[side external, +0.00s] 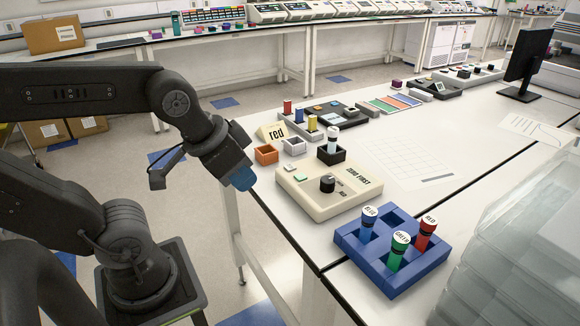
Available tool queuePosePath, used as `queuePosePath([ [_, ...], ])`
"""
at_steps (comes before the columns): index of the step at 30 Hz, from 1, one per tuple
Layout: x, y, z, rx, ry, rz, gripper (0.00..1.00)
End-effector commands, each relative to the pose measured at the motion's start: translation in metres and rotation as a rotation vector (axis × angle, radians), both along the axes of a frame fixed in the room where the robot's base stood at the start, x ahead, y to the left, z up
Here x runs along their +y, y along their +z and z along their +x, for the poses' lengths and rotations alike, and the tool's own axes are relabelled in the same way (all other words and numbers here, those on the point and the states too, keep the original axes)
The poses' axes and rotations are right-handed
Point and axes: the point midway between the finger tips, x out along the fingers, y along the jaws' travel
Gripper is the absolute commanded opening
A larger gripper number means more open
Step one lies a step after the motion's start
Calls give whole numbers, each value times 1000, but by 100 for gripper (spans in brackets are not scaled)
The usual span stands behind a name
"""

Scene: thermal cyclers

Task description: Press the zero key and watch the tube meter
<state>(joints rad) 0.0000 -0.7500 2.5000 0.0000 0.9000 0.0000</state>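A beige meter box (337,205) marked "ZERO FIRST" sits near the table's left edge. On its top are a black knob (327,184), a small green key (300,180) and a pale key (290,167); their lettering is too small to read, so I cannot tell which is the zero key. A black block (340,156) behind the box has a white-capped tube (332,138) standing in it. A blue rack (358,252) in front holds upright tubes labelled BLUE (368,222), GREEN (398,250) and RED (426,234). My gripper (243,179), blue-tipped, hangs left of the box, clear of it; its finger gap is not visible.
Clear stacked bins (520,250) fill the right front. The table's middle right is largely clear.

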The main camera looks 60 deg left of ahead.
Motion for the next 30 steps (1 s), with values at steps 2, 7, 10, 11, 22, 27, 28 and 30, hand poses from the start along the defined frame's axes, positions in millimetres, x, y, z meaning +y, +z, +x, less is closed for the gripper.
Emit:
queuePosePath([
  [2, 0, 0, 0, 0, 0, 0, 2],
  [7, 0, 0, 0, 0, 0, 0, 0],
  [10, 0, 0, 0, 0, 0, 0, 0],
  [11, 0, 0, 0, 0, 0, 0, 0],
  [22, 0, 0, 0, 0, 0, 0, 0],
  [27, 0, 0, 0, 0, 0, 0, 0],
  [28, 0, 0, 0, 0, 0, 0, 0],
  [30, 0, 0, 0, 0, 0, 0, 0],
])
